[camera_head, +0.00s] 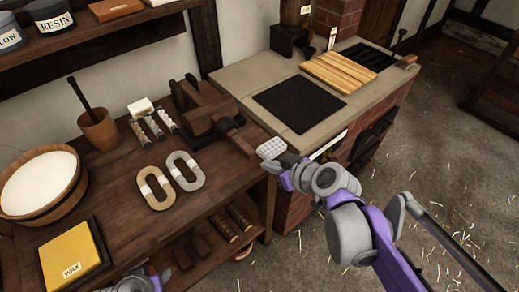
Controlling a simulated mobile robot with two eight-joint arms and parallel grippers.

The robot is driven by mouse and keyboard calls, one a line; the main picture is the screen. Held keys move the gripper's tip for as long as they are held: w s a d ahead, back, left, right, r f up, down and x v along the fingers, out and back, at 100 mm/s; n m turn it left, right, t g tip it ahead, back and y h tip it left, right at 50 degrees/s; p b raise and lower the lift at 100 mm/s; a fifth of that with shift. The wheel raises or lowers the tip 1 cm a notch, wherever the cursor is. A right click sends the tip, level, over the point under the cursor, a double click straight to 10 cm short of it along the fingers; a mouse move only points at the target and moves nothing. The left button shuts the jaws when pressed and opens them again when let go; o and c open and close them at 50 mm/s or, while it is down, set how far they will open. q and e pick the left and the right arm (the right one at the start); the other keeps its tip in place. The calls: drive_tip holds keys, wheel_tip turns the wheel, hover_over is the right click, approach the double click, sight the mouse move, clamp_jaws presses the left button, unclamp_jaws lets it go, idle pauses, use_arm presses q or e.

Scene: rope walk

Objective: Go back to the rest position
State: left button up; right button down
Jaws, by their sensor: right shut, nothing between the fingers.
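My right gripper (271,149) is shut and empty. Its pale, ridged fingertips are at the right end of the wooden workbench (110,215), near the wooden vise (203,108) and the front edge of the brick stove. My purple and grey right arm comes in from the lower right. A small grey and purple piece of my left arm shows at the bottom edge, in front of the bench. My left gripper itself is not in view.
On the bench are two rope coils (157,188) (184,170), a wooden bucket (40,182), a mortar (99,130) and a yellow wax block (72,256). The stove top (235,78) holds a dark mat (299,103) and wooden slats (340,72). Straw-strewn floor (450,160) is open at right.

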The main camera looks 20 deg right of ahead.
drive_tip(key=shift+s+d+f, duration=0.25)
drive_tip(key=shift+s, duration=0.35)
drive_tip(key=shift+s+d+f, duration=0.2)
drive_tip(key=shift+s+d, duration=0.05)
drive_tip(key=shift+s, duration=0.3)
drive_tip(key=s+f+m+g+h+p, duration=0.2)
drive_tip(key=s, duration=0.4)
drive_tip(key=s+d+f+m+g+h+p, duration=0.1)
drive_tip(key=s+m+g+h+p, duration=0.1)
drive_tip(key=s, duration=0.4)
drive_tip(key=shift+f+g+p, duration=0.35)
drive_tip(key=shift+g+p, duration=0.05)
drive_tip(key=shift+p, duration=0.4)
